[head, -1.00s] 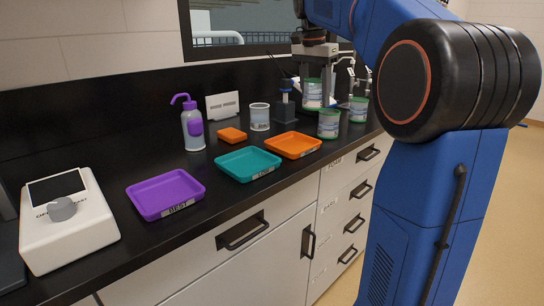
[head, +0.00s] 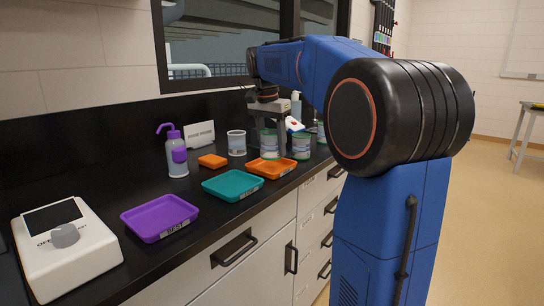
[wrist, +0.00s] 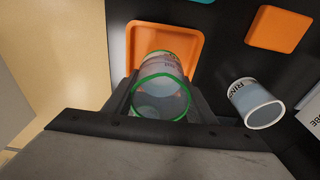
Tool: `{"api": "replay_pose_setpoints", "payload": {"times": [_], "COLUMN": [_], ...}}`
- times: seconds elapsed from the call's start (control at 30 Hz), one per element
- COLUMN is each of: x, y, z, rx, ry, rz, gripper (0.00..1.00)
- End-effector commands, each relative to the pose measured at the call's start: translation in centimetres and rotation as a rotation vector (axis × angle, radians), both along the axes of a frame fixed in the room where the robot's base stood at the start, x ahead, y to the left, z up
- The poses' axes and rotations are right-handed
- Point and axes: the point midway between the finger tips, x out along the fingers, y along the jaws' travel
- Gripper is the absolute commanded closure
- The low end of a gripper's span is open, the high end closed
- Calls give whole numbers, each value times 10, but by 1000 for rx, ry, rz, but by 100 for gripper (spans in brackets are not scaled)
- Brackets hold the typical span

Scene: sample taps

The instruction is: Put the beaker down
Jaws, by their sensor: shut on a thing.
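My gripper (head: 270,122) is shut on a clear beaker with a green rim (head: 268,145), which looks upright. In the wrist view the beaker (wrist: 162,96) sits between the two fingers of my gripper (wrist: 160,108). It overlaps the orange tray (head: 284,172), whose far part shows beyond it in the wrist view (wrist: 190,40). I cannot tell whether the beaker's base touches the tray.
A similar beaker (head: 301,147) stands close on the right. A rinse beaker (head: 237,144) and an orange block (head: 212,161) are on the left. A teal tray (head: 232,186), a purple tray (head: 158,218) and a wash bottle (head: 177,155) lie farther left.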

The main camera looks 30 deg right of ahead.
Motion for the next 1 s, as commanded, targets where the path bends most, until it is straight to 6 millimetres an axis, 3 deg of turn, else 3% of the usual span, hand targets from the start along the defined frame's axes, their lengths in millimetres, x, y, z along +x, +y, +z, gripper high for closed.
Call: {"api": "replay_pose_setpoints", "payload": {"times": [0.27, 0.67, 0.7, 1.0], "x": [-1, 0, 0, 0], "y": [0, 0, 0, 0], "z": [-33, -38, -38, -37], "rx": [1, 0, 0, 0], "ry": [1, 0, 0, 0], "rz": [1, 0, 0, 0], "gripper": [75, 75, 42, 42]}}
